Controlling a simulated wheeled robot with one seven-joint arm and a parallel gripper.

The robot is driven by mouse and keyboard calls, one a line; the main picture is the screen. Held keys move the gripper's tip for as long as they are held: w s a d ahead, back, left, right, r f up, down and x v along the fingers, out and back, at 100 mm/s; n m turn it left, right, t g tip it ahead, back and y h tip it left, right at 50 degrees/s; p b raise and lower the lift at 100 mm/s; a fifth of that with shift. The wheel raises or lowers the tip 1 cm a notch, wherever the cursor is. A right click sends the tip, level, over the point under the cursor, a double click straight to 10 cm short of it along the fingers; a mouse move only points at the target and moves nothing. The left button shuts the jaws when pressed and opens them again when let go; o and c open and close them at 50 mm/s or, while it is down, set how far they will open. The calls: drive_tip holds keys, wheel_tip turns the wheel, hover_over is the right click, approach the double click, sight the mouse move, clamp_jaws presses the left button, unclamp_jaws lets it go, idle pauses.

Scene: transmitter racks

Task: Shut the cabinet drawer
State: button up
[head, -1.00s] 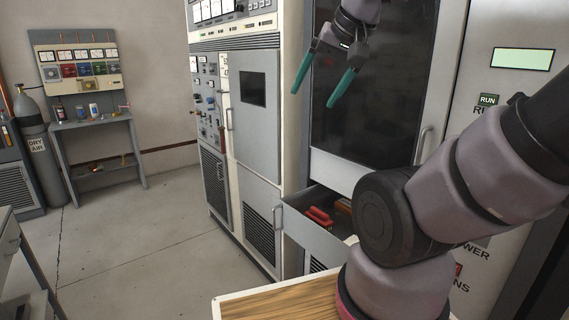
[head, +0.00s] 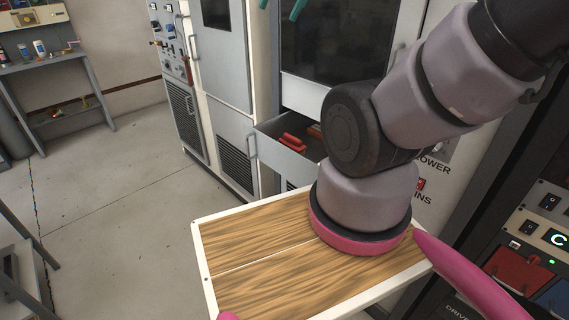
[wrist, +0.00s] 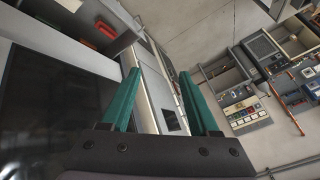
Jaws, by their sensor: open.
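The cabinet drawer (head: 283,154) stands pulled out at the bottom of the grey rack, below a dark glass door, in the head view. Red items lie inside it, and my arm hides its right part. Its handle (head: 252,144) is on the near left of its front. My gripper (head: 280,8) has two green fingers, cut off by the top edge of the head view, above the drawer and in front of the dark door. In the wrist view my gripper (wrist: 160,75) is open with nothing between the fingers. Red items (wrist: 105,29) in the drawer show there at upper left.
The dark glass door (head: 338,42) is above the drawer. A grey cabinet door with a handle (head: 195,47) is left of it. My wood-topped base is close in front of the drawer. The floor (head: 130,190) to the left is clear. A workbench (head: 50,65) stands at the far left.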

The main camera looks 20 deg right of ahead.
drive_tip(key=shift+w+f, duration=0.2)
drive_tip(key=shift+w, duration=0.05)
drive_tip(key=c, duration=0.5)
drive_tip(key=w+f+n+g+h, duration=0.1)
drive_tip(key=w+f+n, duration=0.1)
drive_tip(key=w+f+n+g+h, duration=0.1)
drive_tip(key=w+f+n+g, duration=0.1)
drive_tip(key=w+f, duration=0.1)
drive_tip(key=w+f+n+g+h, duration=0.1)
drive_tip(key=w+f+n, duration=0.1)
drive_tip(key=w+f, duration=0.1)
drive_tip(key=shift+w+n, duration=0.25)
drive_tip(key=shift+n, duration=0.15)
clamp_jaws()
drive_tip(key=w+a+f+n+g+h, duration=0.1)
drive_tip(key=w+a+f+n+h, duration=0.2)
drive_tip(key=w+f+n, duration=0.45)
drive_tip(key=w+a+f+n+g+h, duration=0.1)
drive_tip(key=w+a+f+n+h, duration=0.3)
drive_tip(key=f, duration=0.7)
drive_tip(key=n+t, duration=0.2)
drive_tip(key=n, duration=0.6)
approach(261, 151)
drive_tip(key=shift+x, duration=2.85)
